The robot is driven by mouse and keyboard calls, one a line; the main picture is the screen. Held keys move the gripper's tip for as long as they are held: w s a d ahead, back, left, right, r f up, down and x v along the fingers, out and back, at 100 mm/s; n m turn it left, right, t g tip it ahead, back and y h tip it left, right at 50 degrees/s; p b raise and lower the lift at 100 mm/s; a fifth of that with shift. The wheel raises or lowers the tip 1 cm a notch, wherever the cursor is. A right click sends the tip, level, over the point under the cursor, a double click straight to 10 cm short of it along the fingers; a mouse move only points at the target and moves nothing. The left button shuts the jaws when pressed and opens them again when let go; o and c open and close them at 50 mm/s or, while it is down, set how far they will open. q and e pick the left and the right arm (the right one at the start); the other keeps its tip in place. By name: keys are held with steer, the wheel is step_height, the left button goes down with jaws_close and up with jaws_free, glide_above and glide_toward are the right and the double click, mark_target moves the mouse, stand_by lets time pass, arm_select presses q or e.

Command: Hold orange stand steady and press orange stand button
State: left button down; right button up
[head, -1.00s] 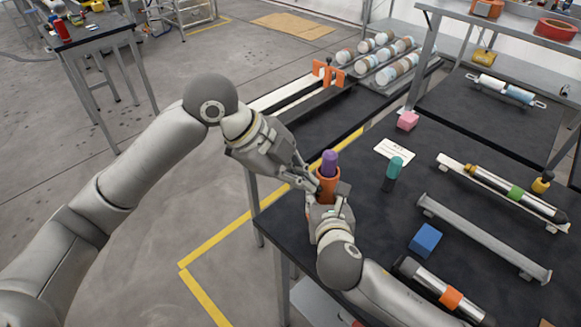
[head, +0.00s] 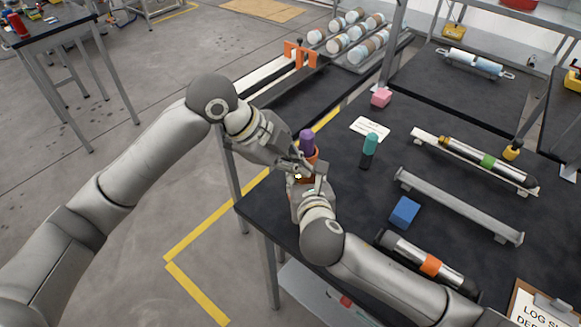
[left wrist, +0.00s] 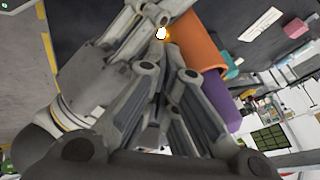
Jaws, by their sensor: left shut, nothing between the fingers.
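The orange stand (head: 309,156) is upright near the table's left edge, with a purple cylinder (head: 306,139) in its top. In the left wrist view the orange stand (left wrist: 198,50) and purple cylinder (left wrist: 219,100) show at a slant. My left gripper (head: 297,169) is shut and empty, its fingertips at the stand's left side. A small glowing spot (left wrist: 161,34) shows at those fingertips, beside the stand; whether it is the button I cannot tell. My right gripper (head: 309,183) has its fingers on both sides of the stand's lower part, closed on it. The stand's base is mostly hidden.
Long rails and tubes (head: 460,205) fill the table's right part. Open floor lies left of the table edge.

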arm_select(q)
steer(key=shift+w, duration=0.15)
arm_select(e)
steer(key=shift+s+a+y, duration=0.25)
steer(key=shift+a+y, duration=0.05)
arm_select(q)
steer(key=v, duration=1)
arm_select(e)
steer(key=shift+w+d, duration=0.1)
steer(key=shift+d, duration=0.05)
steer(key=o, duration=1.2)
steer(key=shift+o, duration=0.2)
